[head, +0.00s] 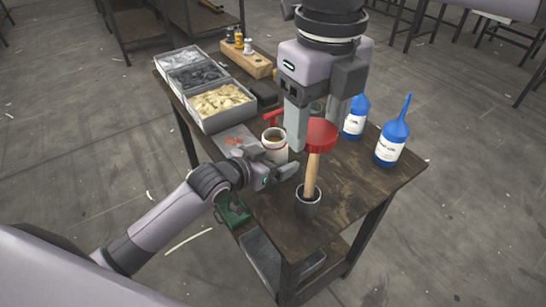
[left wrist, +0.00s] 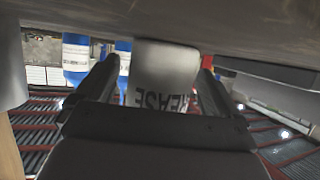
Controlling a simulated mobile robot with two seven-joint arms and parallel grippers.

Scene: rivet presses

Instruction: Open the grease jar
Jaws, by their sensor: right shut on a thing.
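The white grease jar (head: 274,153) with a red band stands upright on the table, its top uncovered and brownish grease showing. My left gripper (head: 283,172) is low beside it. In the left wrist view the jar (left wrist: 165,72), with part of its label readable, shows between the fingers of my left gripper (left wrist: 160,85), with a gap at the side. My right gripper (head: 316,128) is higher, to the right of the jar, shut on a round red thing that looks like the lid (head: 322,134). The lid partly covers what is behind it.
A wooden handle (head: 311,175) stands in a dark cup (head: 308,204) at the front, its top meeting the red in the picture. Blue bottles (head: 390,150) stand right. Grey parts bins (head: 222,106) and a wooden block (head: 246,60) line the back left.

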